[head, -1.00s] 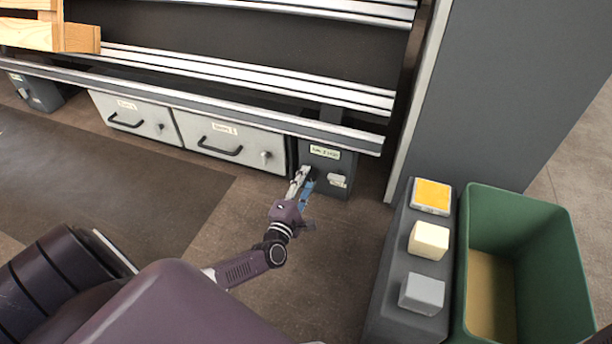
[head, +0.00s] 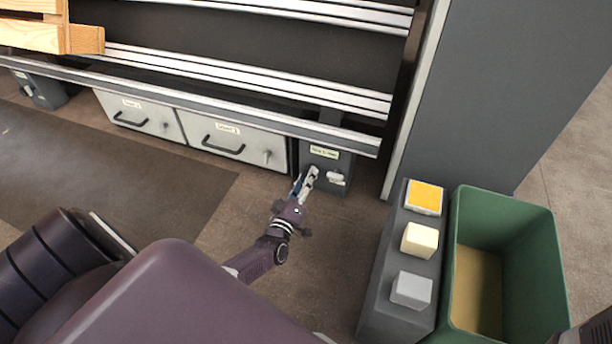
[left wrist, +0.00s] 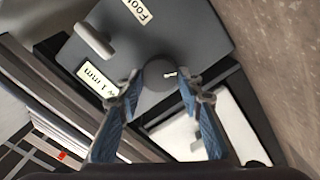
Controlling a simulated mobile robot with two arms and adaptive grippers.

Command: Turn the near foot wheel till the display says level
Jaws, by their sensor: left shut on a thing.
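The near foot is a dark grey housing (head: 345,160) under the right end of the rail. Its round dark wheel (left wrist: 160,75) sits between the fingertips of my left gripper (left wrist: 158,78), which is shut on it; the gripper also shows in the head view (head: 307,178), hiding the wheel there. A pale display (left wrist: 97,76) on the housing is partly covered by a finger; its readable end says "w 1 mm". The display also shows in the head view (head: 324,152), too small to read surely. My right gripper is out of view.
A pale lever (left wrist: 95,40) is beside the wheel. Grey drawers (head: 232,135) stand left of the foot, another foot (head: 40,90) at far left. A button box (head: 385,300) and green bin (head: 460,300) stand at right. Floor before the foot is clear.

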